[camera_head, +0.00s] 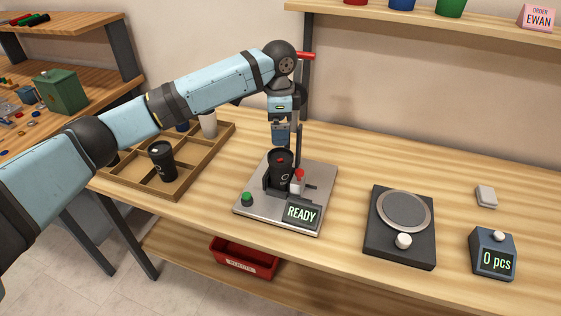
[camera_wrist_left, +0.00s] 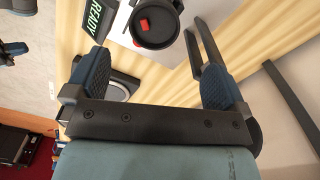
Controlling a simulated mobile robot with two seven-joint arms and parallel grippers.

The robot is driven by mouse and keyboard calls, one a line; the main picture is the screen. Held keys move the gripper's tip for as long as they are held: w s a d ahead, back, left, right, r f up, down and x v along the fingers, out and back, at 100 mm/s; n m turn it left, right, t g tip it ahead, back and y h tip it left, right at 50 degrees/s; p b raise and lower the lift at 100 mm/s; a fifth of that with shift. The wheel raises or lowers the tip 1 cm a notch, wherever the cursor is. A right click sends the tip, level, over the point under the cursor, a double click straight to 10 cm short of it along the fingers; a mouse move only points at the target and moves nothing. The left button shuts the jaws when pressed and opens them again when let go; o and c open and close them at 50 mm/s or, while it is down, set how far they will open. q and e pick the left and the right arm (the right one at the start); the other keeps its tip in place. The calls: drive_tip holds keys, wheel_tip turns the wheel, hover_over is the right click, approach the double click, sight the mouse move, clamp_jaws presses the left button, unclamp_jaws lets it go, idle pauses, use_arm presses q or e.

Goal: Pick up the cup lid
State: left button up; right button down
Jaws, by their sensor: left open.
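A black cup (camera_head: 282,177) stands upright in the holder of the laser marker (camera_head: 246,207), whose display reads READY. A dark round lid (camera_head: 275,155) with a small red spot appears to sit on its top. The lid (camera_wrist_left: 158,38) also shows in the left wrist view at the top edge, partly cut off. My left gripper (camera_head: 281,138) is above the cup, apart from it, with its fingers pointing down. In the left wrist view the two fingers (camera_wrist_left: 155,62) are wide apart with nothing between them. My right gripper is not in view.
A divided wooden tray (camera_head: 190,183) at left holds a black cup (camera_head: 162,160) and a white cup (camera_head: 208,124). A red-topped post (camera_head: 299,177) stands close right of the cup. A scale (camera_head: 400,245) and counter box (camera_head: 493,254) stand at right.

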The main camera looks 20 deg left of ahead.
sight(279, 154)
use_arm(q)
wheel_tip(279, 154, down, 3)
drive_tip(key=shift+f, duration=0.2)
drive_tip(key=shift+s+f+b, duration=0.2)
drive_tip(key=shift+f+b, duration=0.05)
drive_tip(key=shift+f, duration=1.1)
drive_tip(key=shift+s+f+b, duration=0.15)
drive_tip(key=shift+f+b, duration=0.1)
drive_tip(key=shift+f, duration=1.1)
drive_tip(key=c, duration=0.9)
